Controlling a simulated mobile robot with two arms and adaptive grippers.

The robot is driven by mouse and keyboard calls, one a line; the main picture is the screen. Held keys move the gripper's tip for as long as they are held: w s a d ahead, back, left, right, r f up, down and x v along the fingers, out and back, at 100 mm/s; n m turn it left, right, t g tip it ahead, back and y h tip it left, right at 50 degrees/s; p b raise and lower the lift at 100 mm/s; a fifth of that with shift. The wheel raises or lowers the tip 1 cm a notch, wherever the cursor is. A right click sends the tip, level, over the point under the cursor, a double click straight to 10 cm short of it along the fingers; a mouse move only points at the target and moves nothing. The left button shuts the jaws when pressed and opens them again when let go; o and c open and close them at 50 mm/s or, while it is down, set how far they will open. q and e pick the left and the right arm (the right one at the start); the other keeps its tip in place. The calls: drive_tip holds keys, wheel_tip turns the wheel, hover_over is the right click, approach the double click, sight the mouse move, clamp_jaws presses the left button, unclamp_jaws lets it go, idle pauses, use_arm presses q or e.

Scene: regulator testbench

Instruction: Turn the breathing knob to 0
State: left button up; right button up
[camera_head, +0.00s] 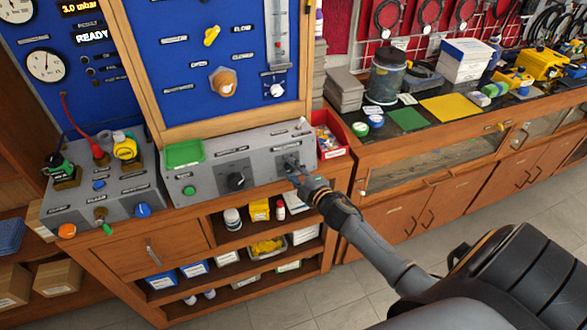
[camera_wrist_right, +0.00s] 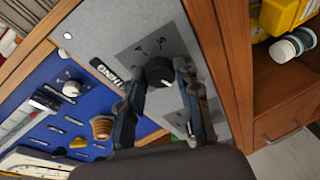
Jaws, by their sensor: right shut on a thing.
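The breathing knob (camera_wrist_right: 158,71) is a round black knob on the sloped grey control panel (camera_head: 209,177). In the right wrist view it sits between the fingertips of my right gripper (camera_wrist_right: 159,78), which is shut on it. A label ending in "THING" and a few scale marks lie around it; I cannot tell which mark its pointer faces. In the head view my right gripper (camera_head: 294,169) reaches the panel's right end and mostly hides this knob. A second black knob (camera_head: 236,181) stands untouched near the panel's middle. My left gripper is not in view.
A green tray (camera_head: 184,153) sits on the panel's left, above a green button (camera_head: 189,190). A blue gauge board (camera_head: 180,75) rises behind. A red bin (camera_head: 330,140) stands close right of the gripper. Shelves with bottles and boxes are below.

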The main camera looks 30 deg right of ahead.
drive_tip(key=shift+n+p, duration=0.45)
drive_tip(key=shift+n, duration=0.85)
drive_tip(key=shift+g, duration=0.3)
drive_tip(key=o, duration=1.2)
drive_tip(key=shift+c, duration=0.2)
drive_tip(key=shift+s, duration=0.1)
drive_tip(key=v, duration=1.1)
drive_tip(key=shift+s, duration=0.4)
